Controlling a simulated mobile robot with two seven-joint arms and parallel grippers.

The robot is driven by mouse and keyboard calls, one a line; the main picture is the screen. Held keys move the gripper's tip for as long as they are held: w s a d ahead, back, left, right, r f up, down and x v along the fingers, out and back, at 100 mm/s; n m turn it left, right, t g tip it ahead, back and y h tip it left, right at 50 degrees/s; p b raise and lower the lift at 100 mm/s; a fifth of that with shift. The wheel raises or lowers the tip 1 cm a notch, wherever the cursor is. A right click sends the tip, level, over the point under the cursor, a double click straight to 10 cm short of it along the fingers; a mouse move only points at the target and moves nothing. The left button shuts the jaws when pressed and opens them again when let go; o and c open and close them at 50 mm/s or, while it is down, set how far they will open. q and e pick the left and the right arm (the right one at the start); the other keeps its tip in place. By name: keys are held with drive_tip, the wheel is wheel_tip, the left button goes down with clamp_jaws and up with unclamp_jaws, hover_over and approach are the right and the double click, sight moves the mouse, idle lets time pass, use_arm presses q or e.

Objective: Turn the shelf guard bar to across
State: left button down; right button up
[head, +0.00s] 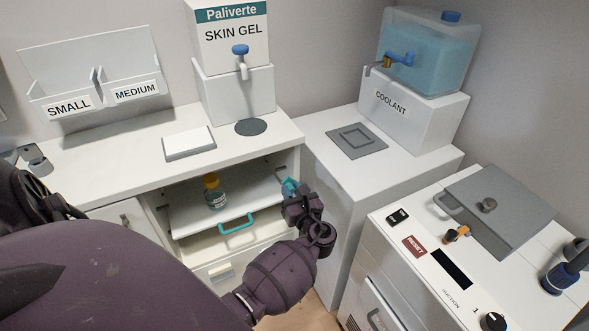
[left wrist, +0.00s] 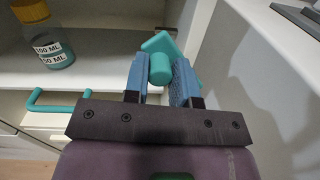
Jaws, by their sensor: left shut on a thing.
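The shelf guard bar appears to be the teal piece (head: 287,184) at the right side of the open shelf under the counter. In the left wrist view its teal end (left wrist: 160,43) sticks out beyond the fingers. My left gripper (head: 292,192) is shut on it, with the blue fingers (left wrist: 162,78) on either side of a rounded teal part. The gripper hides much of the bar, so its full length and angle cannot be told. My right gripper is in neither view.
A bottle with a yellow cap (head: 212,192) stands on the shelf (head: 185,208). A teal drawer handle (head: 236,224) is below. A white cabinet side (head: 330,215) stands close to the right of my gripper. The counter (head: 100,165) is above.

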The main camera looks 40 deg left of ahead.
use_arm(q)
drive_tip(key=shift+s+f, duration=0.1)
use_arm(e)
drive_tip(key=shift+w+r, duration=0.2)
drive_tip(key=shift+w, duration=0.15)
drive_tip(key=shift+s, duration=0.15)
use_arm(q)
drive_tip(key=c, duration=1.2)
unclamp_jaws()
drive_tip(key=shift+o, duration=1.2)
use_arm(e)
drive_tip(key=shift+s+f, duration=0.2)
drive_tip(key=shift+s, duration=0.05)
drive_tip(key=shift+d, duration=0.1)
use_arm(q)
drive_tip(key=v, duration=1)
drive_tip(key=shift+s+d+p, duration=0.1)
drive_tip(key=shift+d+p, duration=0.3)
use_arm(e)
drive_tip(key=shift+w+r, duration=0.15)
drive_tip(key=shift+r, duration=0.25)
